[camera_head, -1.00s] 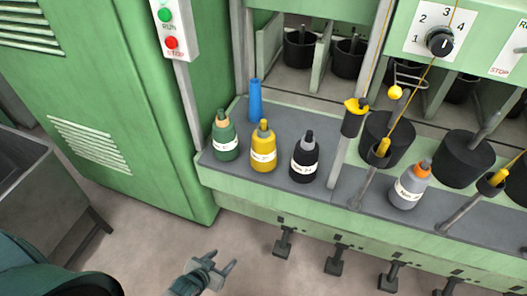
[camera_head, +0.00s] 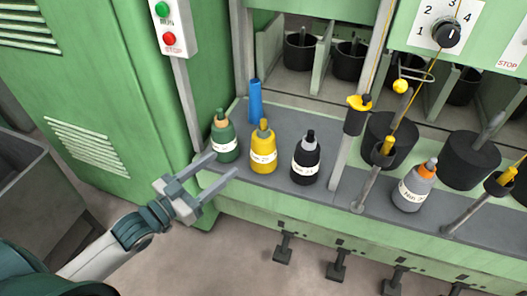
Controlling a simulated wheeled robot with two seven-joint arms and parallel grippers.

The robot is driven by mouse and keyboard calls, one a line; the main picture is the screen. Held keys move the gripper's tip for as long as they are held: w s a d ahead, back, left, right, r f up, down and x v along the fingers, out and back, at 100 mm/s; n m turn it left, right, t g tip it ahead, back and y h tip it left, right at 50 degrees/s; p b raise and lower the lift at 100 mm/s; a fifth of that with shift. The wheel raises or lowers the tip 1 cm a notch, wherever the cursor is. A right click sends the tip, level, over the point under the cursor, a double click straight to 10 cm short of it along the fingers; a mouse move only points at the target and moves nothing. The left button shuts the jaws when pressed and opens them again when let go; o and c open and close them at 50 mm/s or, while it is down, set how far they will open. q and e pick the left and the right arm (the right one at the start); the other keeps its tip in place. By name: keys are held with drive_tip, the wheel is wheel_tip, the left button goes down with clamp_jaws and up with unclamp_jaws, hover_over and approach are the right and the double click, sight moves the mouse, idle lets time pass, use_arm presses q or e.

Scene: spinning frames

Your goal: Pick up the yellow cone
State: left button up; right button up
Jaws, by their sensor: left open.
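The yellow cone (camera_head: 264,160), bottle-shaped with a white label and a yellow tip, stands upright on the grey shelf of the green machine, between a green cone (camera_head: 224,146) and a black cone (camera_head: 305,165). My left gripper (camera_head: 225,164) comes in from the lower left. It is open and empty, its two fingers pointing up and right toward the shelf's left end. The fingertips show just below the green cone and left of the yellow cone, apart from the yellow one. My right gripper is not in view.
A blue tube (camera_head: 255,101) stands behind the yellow cone. Dark pots (camera_head: 470,160) with spindles line the right side. The green cabinet (camera_head: 90,90) closes off the left.

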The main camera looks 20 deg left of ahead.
use_arm(q)
drive_tip(key=shift+w, duration=0.1)
drive_tip(key=p, duration=0.1)
approach(259, 137)
drive_tip(key=x, duration=0.5)
drive_tip(key=shift+a, duration=0.1)
drive_tip(key=shift+w+d, duration=0.25)
drive_tip(key=shift+w, duration=0.4)
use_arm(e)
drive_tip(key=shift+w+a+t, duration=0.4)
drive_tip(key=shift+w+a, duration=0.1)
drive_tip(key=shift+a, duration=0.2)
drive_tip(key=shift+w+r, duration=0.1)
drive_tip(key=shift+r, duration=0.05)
